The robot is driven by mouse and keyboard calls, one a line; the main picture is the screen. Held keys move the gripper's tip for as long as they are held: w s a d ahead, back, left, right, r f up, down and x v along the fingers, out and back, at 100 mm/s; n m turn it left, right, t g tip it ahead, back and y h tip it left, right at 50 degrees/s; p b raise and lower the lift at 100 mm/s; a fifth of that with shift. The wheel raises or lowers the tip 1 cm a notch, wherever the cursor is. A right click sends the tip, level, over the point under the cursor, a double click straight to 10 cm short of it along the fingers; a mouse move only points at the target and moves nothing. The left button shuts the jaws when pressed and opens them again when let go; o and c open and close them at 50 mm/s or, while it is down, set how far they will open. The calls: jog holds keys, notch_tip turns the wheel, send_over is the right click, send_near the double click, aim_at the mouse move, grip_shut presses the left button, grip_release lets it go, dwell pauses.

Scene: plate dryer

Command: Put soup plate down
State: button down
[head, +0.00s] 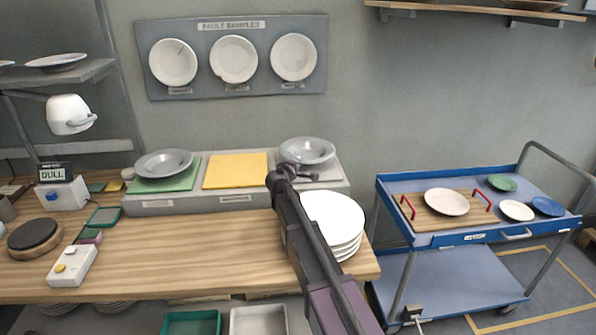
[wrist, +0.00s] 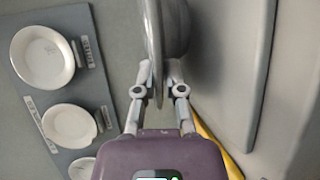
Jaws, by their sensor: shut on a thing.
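A grey soup plate (head: 307,149) is at the right end of the raised grey shelf, over or on a pale section; I cannot tell whether it touches. My gripper (head: 300,171) is shut on its near rim. In the wrist view the plate (wrist: 153,35) stands edge-on between the fingertips of my gripper (wrist: 158,80). A second grey soup plate (head: 163,162) rests on the green mat (head: 180,184) at the left. The yellow mat (head: 235,171) between them is bare, and part of it shows in the wrist view (wrist: 212,145).
A stack of white plates (head: 335,219) stands on the wooden bench (head: 190,245), partly behind my arm. A board with several white plates (head: 233,59) hangs on the wall. A blue trolley (head: 447,240) with plates and a red-handled tray (head: 440,220) is at the right.

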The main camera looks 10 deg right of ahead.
jog(key=shift+f+b, duration=0.45)
jog(key=shift+f, duration=0.3)
jog(key=shift+f, duration=0.15)
jog(key=c, duration=0.7)
grip_release()
jog(key=shift+r, duration=0.25)
jog(key=p+v, duration=0.2)
jog(key=v, duration=1)
jog(key=shift+f, duration=0.1)
